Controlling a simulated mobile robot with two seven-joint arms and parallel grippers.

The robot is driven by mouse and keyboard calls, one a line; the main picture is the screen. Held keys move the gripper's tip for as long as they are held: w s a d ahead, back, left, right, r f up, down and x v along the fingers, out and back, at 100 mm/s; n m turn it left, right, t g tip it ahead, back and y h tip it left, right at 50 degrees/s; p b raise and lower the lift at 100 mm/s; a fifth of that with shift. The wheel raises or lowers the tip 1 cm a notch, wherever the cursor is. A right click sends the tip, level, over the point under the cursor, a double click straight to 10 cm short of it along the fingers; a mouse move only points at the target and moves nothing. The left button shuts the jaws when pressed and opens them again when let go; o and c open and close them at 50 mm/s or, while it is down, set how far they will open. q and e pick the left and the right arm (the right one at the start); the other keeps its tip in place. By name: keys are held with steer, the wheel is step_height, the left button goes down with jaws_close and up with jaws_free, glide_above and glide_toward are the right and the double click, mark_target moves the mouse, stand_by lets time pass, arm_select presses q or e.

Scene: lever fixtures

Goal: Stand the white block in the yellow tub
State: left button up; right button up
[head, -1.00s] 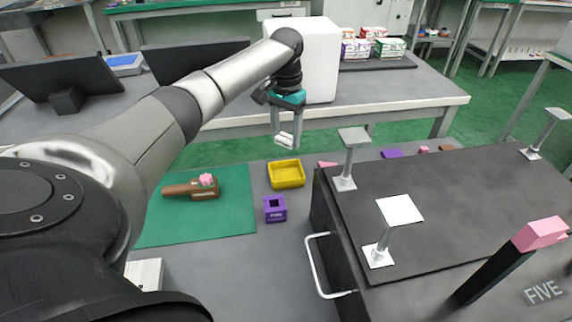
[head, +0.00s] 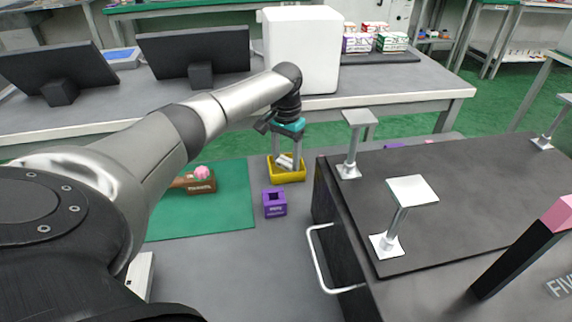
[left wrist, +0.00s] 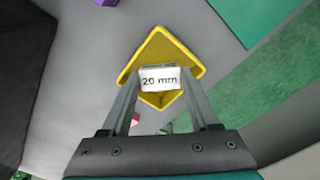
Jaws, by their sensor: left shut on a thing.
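The yellow tub (head: 287,176) stands on the grey surface just right of the green mat in the head view. It also shows in the left wrist view (left wrist: 180,50) below the fingers. My left gripper (head: 285,162) is shut on the white block (head: 284,160), with its fingertips at the tub. In the left wrist view the block (left wrist: 160,80), marked "20 mm", sits between the two fingers, over or inside the tub opening. I cannot tell whether the block touches the tub floor. My right gripper is not in view.
A purple holder (head: 274,203) with a square hole stands in front of the tub. The green mat (head: 215,225) carries a brown object with a pink ball. A dark cabinet top (head: 450,190) with lever fixtures fills the right side.

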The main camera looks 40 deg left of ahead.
mark_target(286, 161)
arm_select(q)
steer(key=shift+f, duration=0.75)
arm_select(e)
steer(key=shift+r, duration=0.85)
arm_select(q)
steer(key=shift+f, duration=0.1)
steer(key=o, duration=1.1)
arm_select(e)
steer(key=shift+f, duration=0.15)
arm_select(q)
steer(key=shift+r, duration=0.4)
steer(key=shift+r+p, duration=2.6)
steer(key=shift+r, duration=3.15)
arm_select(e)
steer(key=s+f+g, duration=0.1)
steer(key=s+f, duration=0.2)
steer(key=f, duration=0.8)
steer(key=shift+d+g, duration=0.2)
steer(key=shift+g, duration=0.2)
